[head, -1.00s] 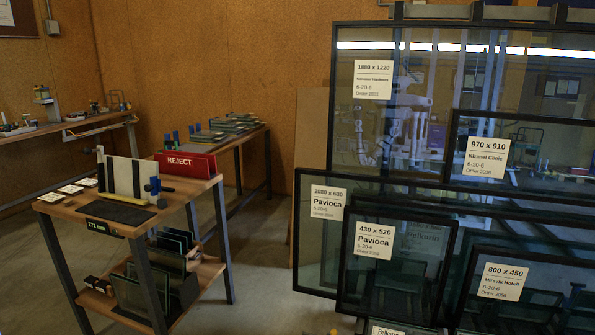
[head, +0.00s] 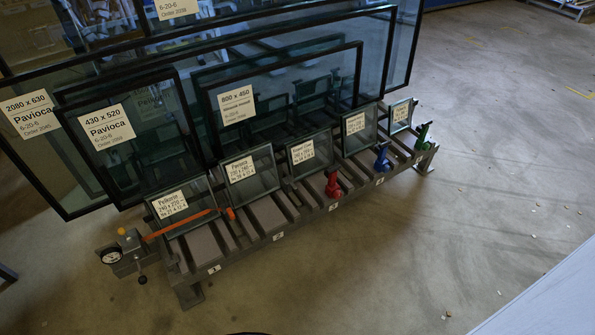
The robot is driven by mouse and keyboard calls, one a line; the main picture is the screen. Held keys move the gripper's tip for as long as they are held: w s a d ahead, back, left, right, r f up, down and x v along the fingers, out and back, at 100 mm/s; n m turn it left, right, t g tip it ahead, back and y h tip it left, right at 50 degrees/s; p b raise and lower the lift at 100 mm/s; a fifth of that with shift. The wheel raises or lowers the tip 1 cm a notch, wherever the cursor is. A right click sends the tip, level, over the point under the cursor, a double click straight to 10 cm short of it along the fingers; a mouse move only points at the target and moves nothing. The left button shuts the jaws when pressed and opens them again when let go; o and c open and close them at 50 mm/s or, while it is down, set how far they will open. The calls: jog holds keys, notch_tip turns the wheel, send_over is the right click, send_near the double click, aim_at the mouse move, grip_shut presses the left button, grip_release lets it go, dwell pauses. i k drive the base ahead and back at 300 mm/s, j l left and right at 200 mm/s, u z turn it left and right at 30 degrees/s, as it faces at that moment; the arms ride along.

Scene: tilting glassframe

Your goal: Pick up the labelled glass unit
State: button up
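Several small dark-framed glass units with white labels stand leaning in a slotted rack (head: 318,214): a Pelkonen-like label unit (head: 186,222), a Pavioca unit (head: 255,187), a third (head: 312,171), a fourth (head: 366,140) and a smaller one at the far right end (head: 391,126). Larger labelled units lean behind them: 430 x 520 Pavioca (head: 150,165), 800 x 450 (head: 300,125) and 2080 x 630 Pavioca (head: 62,180). The small labels are hard to read. Which unit is meant cannot be told from the picture. My gripper is not in view.
Red (head: 333,184), blue (head: 382,157) and green (head: 423,134) clamp-like pieces stand along the rack's front. The concrete floor (head: 470,190) right of the rack is open.

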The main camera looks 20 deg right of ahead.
aim_at(250, 176)
jog(key=z, duration=0.35)
jog(key=u, duration=2.1)
jog(key=z, duration=2.1)
jog(key=i, duration=1.1)
